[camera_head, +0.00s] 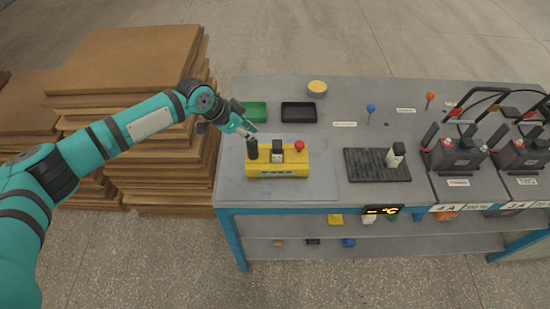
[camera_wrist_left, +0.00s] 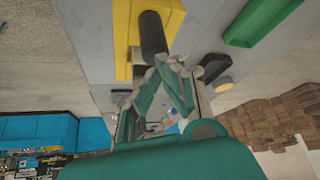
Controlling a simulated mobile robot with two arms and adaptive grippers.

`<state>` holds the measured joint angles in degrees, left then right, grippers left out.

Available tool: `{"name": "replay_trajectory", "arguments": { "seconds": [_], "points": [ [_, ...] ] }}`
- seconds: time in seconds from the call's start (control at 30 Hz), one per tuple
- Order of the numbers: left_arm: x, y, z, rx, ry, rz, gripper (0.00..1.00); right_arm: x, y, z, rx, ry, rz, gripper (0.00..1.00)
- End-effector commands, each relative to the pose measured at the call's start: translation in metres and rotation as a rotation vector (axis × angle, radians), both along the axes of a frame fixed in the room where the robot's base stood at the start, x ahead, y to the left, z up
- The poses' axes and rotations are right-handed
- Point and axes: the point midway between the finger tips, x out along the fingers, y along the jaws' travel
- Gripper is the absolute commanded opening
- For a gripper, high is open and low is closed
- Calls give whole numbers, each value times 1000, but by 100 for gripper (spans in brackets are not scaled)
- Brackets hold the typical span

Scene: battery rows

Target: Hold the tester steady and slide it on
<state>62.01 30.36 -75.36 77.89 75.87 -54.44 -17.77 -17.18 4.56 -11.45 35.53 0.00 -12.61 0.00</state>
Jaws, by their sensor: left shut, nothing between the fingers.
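The yellow tester (camera_head: 297,166) stands on a grey mat at the left end of the bench. It carries an upright black cylindrical handle (camera_head: 251,149) at its left, a white-and-black block (camera_head: 277,150) in the middle and a red button (camera_head: 299,146) at its right. My left gripper (camera_head: 248,132) is shut and empty, just behind and above the handle. In the left wrist view, the fingertips (camera_wrist_left: 168,64) point at the black handle (camera_wrist_left: 152,34), with the yellow tester (camera_wrist_left: 123,30) beyond. I cannot tell whether they touch the handle. My right gripper is not in view.
Behind stand a green tray (camera_head: 256,111), a black tray (camera_head: 299,112) and a yellow round dish (camera_head: 317,87). A dark ribbed pad (camera_head: 372,165) with a white block (camera_head: 396,155) lies to the right, then batteries (camera_head: 459,154) with cables. Stacked boards (camera_head: 135,55) stand left of the bench.

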Motion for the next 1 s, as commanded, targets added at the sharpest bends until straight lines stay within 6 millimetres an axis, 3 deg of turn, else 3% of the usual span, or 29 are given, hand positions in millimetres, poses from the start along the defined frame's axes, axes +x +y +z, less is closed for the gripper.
{"name": "replay_trajectory", "arguments": {
  "seconds": [1.0],
  "points": [
    [-2, 0, -15, 2, 6, -1, 0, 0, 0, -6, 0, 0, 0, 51]
  ]
}}
